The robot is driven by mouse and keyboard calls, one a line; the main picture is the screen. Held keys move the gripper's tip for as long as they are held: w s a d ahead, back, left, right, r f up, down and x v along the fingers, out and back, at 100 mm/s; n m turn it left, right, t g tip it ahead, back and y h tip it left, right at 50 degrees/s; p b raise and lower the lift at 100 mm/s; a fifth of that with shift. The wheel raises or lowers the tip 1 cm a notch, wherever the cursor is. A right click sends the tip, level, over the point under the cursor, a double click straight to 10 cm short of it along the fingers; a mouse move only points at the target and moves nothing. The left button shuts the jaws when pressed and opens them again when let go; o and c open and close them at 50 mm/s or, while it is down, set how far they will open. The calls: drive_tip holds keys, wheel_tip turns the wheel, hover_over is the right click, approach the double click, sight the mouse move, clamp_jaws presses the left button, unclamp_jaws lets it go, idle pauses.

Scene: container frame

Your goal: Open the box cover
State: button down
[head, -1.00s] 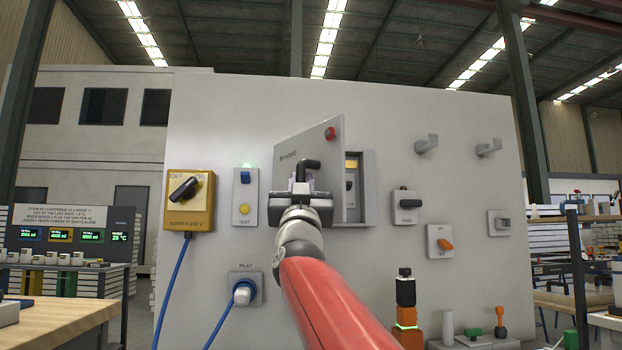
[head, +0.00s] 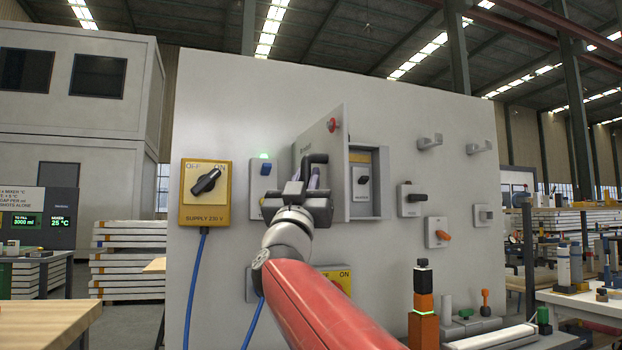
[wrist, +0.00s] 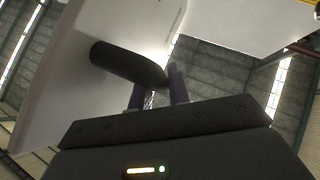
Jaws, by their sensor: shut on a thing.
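The grey box cover (head: 337,150) stands partly open, swung out from the wall box (head: 383,205) on the panel. A red knob (head: 332,125) sits high near its right edge. Its black handle (head: 318,159) also shows in the wrist view (wrist: 125,65). My gripper (head: 312,178) is shut on this handle; its two dark fingers (wrist: 158,90) reach up to it in the wrist view. My gripper and arm hide the lower left part of the cover.
A yellow supply switch (head: 207,190) and a blue switch (head: 265,169) are at the left. A black-knobbed switch (head: 411,198), an orange switch (head: 438,233) and two hooks (head: 430,142) are at the right. Stacked blocks (head: 423,305) stand below.

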drive_tip(key=shift+r, duration=0.1)
drive_tip(key=c, duration=1.6)
unclamp_jaws()
drive_tip(key=shift+d, duration=0.1)
drive_tip(key=shift+f, duration=0.3)
drive_tip(key=b+v, duration=0.3)
drive_tip(key=v, duration=0.4)
drive_tip(key=shift+s, duration=0.2)
drive_tip(key=shift+f, duration=0.1)
